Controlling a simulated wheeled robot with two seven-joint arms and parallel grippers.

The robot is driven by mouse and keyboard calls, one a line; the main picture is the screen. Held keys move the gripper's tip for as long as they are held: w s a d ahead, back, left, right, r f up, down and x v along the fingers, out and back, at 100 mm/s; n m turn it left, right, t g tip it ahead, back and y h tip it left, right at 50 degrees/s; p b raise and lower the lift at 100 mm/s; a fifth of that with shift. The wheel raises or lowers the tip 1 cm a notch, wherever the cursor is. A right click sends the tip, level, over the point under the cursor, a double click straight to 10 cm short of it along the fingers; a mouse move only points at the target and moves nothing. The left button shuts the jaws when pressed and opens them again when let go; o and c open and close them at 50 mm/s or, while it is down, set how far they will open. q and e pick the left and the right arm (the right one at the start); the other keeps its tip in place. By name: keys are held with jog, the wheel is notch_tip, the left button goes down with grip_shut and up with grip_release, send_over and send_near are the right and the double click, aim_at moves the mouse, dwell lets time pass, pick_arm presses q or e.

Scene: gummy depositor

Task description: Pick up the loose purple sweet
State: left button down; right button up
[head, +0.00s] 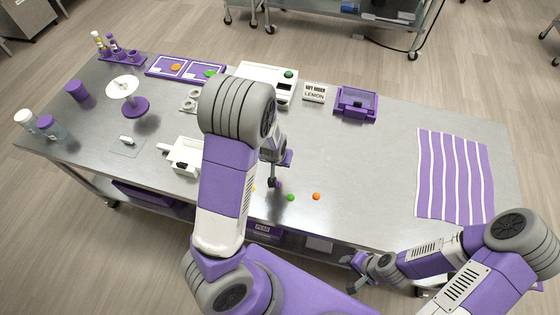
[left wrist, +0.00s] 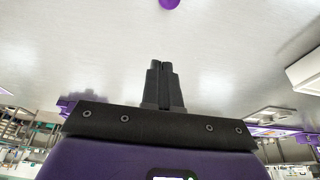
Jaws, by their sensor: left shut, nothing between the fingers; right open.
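The loose purple sweet (head: 278,184) lies on the steel table, mostly beside the tip of my left gripper (head: 271,183) in the head view. In the left wrist view the purple sweet (left wrist: 170,3) shows at the top edge, partly cut off. The closed fingers of my left gripper (left wrist: 161,65) point toward it, with a gap of bare table between. Nothing is between those fingers. My right gripper (head: 356,262) is open and empty, off the front edge of the table.
A green sweet (head: 291,197) and an orange sweet (head: 316,196) lie close to the right of the purple one. A white box (head: 182,156) stands to the left, partly behind my left arm. A striped cloth (head: 453,175) covers the right end. The table between is clear.

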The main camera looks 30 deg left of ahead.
aim_at(280, 170)
pick_arm(q)
jog(key=b+x, duration=0.1)
jog(key=x, duration=0.7)
jog(key=shift+b, duration=0.35)
jog(key=s, duration=0.3)
jog(key=shift+d+r, duration=0.4)
jog(key=shift+s+d, duration=0.15)
jog(key=shift+s, duration=0.4)
pick_arm(e)
jog(key=shift+f, duration=0.85)
